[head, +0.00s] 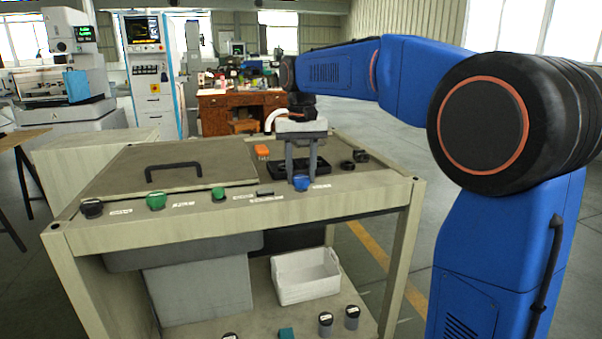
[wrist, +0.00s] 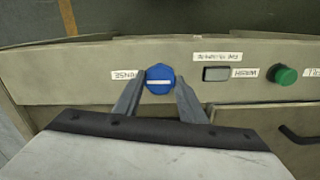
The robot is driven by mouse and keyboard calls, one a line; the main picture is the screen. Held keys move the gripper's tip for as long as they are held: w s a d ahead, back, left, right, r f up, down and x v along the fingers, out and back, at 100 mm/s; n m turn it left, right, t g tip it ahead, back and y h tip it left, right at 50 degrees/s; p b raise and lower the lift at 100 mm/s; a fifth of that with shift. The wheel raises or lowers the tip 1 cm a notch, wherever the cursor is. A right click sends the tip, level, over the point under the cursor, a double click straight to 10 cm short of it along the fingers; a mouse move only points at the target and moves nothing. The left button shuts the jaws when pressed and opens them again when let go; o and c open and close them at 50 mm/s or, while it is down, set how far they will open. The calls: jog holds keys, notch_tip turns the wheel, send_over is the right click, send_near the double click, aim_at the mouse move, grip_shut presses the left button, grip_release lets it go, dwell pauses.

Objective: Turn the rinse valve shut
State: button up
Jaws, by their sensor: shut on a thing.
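The rinse valve is a blue round knob (wrist: 160,84) with a white line across its face, on the bench's front panel beside a "RINSE" label (wrist: 125,75). The line lies about level in the wrist view. The knob (head: 301,184) also shows in the head view, towards the right of the panel. My gripper (wrist: 160,80) is shut on the knob, with one grey finger on each side of it. In the head view my gripper (head: 301,178) reaches down to the panel, and its fingers hide part of the knob.
Along the panel are a small grey switch (wrist: 216,74), a green "WASH" knob (wrist: 284,75), another green knob (head: 156,201) and a black knob (head: 92,208). A black tray (head: 290,168) and an orange object (head: 262,150) lie behind. A white bin (head: 305,278) stands below.

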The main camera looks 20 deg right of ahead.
aim_at(303, 178)
dwell(0.3)
jog(key=o, duration=1.1)
jog(key=shift+c, duration=0.2)
notch_tip(303, 178, up, 17)
jog(key=shift+r, duration=0.2)
jog(key=shift+s, duration=0.1)
jog(key=s+d+f+n+t, duration=0.1)
jog(key=s+d+f+t, duration=0.1)
jog(key=s+f, duration=1.4)
jog(key=s+d+f+n+t, duration=0.1)
jog(key=s+d+f, duration=0.4)
jog(key=s+f, duration=1.2)
jog(key=shift+s+f+t, duration=0.15)
jog(key=shift+f+t, duration=0.6)
jog(key=shift+t, duration=0.15)
